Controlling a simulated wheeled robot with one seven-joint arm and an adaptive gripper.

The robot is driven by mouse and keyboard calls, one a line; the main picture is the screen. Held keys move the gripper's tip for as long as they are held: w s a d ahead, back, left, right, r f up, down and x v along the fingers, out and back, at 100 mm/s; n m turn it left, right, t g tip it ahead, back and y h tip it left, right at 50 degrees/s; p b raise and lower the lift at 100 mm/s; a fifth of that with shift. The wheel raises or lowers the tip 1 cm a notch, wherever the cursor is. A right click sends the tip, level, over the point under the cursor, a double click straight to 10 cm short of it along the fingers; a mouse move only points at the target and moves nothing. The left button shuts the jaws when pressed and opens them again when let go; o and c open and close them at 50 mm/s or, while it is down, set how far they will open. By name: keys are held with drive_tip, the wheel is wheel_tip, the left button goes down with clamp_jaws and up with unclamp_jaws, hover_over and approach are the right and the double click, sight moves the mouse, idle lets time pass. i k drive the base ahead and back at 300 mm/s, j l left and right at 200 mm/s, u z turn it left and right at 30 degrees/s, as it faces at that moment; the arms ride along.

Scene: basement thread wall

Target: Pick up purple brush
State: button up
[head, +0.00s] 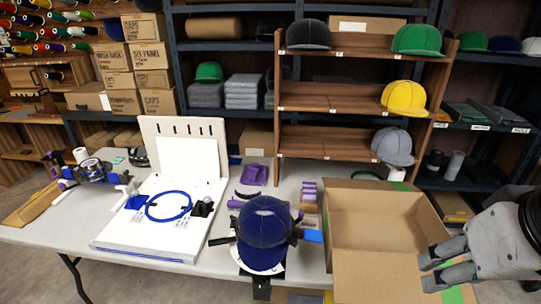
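A purple-handled thing (236,203), which may be the purple brush, lies on the table just left of the navy cap (266,226); it is partly hidden and too small to make out fully. A purple dustpan-like piece (253,174) lies behind it, with a dark curved strip between them. My gripper (425,270) is at the lower right, in front of the open cardboard box and well to the right of the purple things. Its two grey fingers are apart with nothing seen between them.
The open cardboard box (375,215) stands between my gripper and the purple things. A white board fixture (160,222) with a blue hoop is left of them. Small purple pieces (309,188) lie near the box. A wooden cap shelf (330,103) rises behind.

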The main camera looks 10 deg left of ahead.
sight(232, 205)
drive_tip(key=i+j, duration=0.15)
drive_tip(key=j, duration=0.2)
drive_tip(key=i+j, duration=0.15)
drive_tip(key=j, duration=0.2)
drive_tip(key=i+j, duration=0.1)
drive_tip(key=j, duration=0.3)
drive_tip(key=i+j, duration=0.15)
drive_tip(key=j, duration=0.2)
drive_tip(key=i+j, duration=0.15)
drive_tip(key=j, duration=0.2)
drive_tip(key=i+j, duration=0.15)
drive_tip(key=j, duration=0.2)
